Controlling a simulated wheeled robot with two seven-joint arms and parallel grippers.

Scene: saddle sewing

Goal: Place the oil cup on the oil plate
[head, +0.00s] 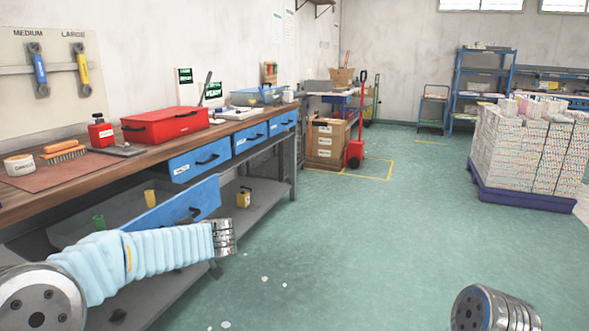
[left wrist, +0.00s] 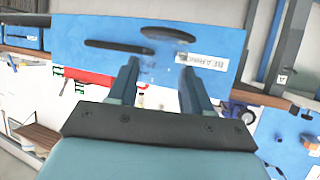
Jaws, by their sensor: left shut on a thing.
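My left gripper (left wrist: 158,66) shows in the left wrist view with its two dark fingers around something. What it holds is unclear; a dark oval lies just beyond the fingertips against a blue drawer front. A red container with a black top (head: 101,132) stands on the bench beside a flat dark plate (head: 122,150). I cannot tell whether these are the oil cup and oil plate. My right gripper is out of view.
The wooden bench (head: 70,202) carries a red toolbox (head: 165,125), a brush (head: 63,154) and a white tin (head: 18,165). A blue drawer (head: 184,205) stands out below it. A yellow container (head: 243,198) sits on the lower shelf.

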